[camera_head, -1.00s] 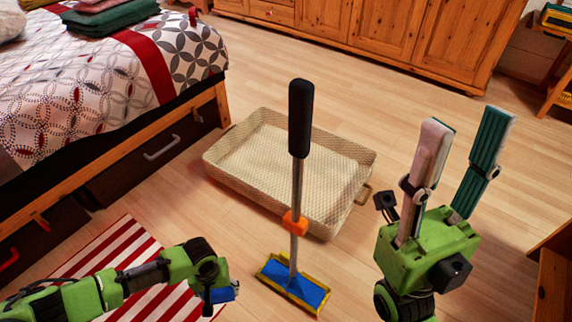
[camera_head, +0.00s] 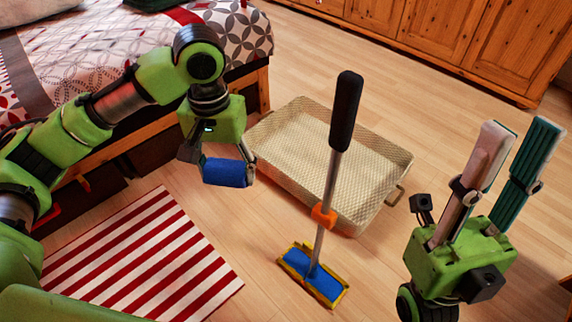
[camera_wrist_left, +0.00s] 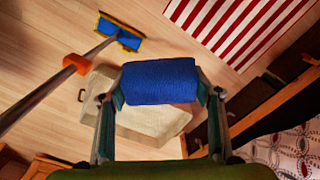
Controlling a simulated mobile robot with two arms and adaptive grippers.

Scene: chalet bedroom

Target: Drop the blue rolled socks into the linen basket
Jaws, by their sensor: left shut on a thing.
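The blue rolled socks (camera_head: 224,172) are held between the fingers of my left gripper (camera_head: 222,168), in the air just left of the basket. They also show in the left wrist view (camera_wrist_left: 160,82), gripped at both ends. The linen basket (camera_head: 400,172) is a shallow, cream woven tray on the floor with an empty bottom; in the left wrist view the basket (camera_wrist_left: 150,124) lies partly hidden behind the socks. My right gripper (camera_head: 508,172) points up at the right, its two fingers apart and nothing between them.
A mop (camera_head: 330,180) with a black handle and blue head stands upright in front of the basket. A bed (camera_head: 110,60) is at the left, a red-and-white striped rug (camera_head: 140,262) in front of it. A wooden cabinet (camera_head: 440,45) stands at the back.

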